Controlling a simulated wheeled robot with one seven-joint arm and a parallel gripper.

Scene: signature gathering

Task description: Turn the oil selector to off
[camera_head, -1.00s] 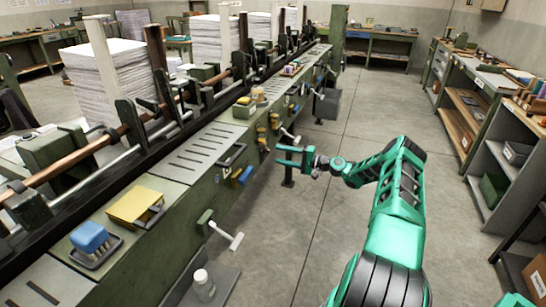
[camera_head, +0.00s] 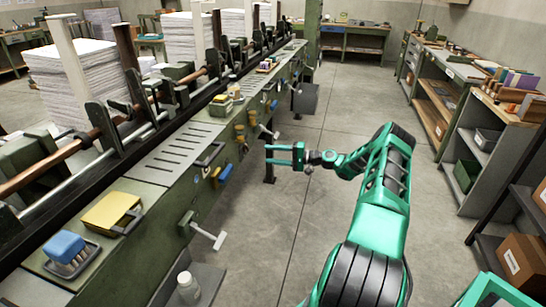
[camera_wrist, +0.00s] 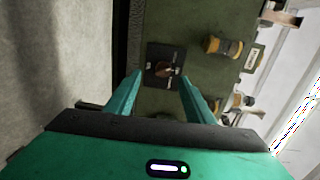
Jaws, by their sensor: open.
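The oil selector (camera_wrist: 163,69) shows in the wrist view as a small brown knob on a black square plate with pale markings too small to read. The plate is on the green machine side (camera_wrist: 205,68). My gripper (camera_wrist: 160,80) is open and empty, its two green fingers on either side of the plate in the picture. The knob appears between the fingertips and apart from them. In the head view my gripper (camera_head: 268,155) reaches left toward the machine's side. I cannot clearly make out the selector there.
A yellow-banded fitting (camera_wrist: 222,46) sticks out right of the selector plate. A white-handled crank (camera_head: 207,233) and a lower ledge with a white bottle (camera_head: 188,287) stand out from the machine nearer me. Open floor (camera_head: 315,120) separates the machine from the right-hand shelves (camera_head: 480,150).

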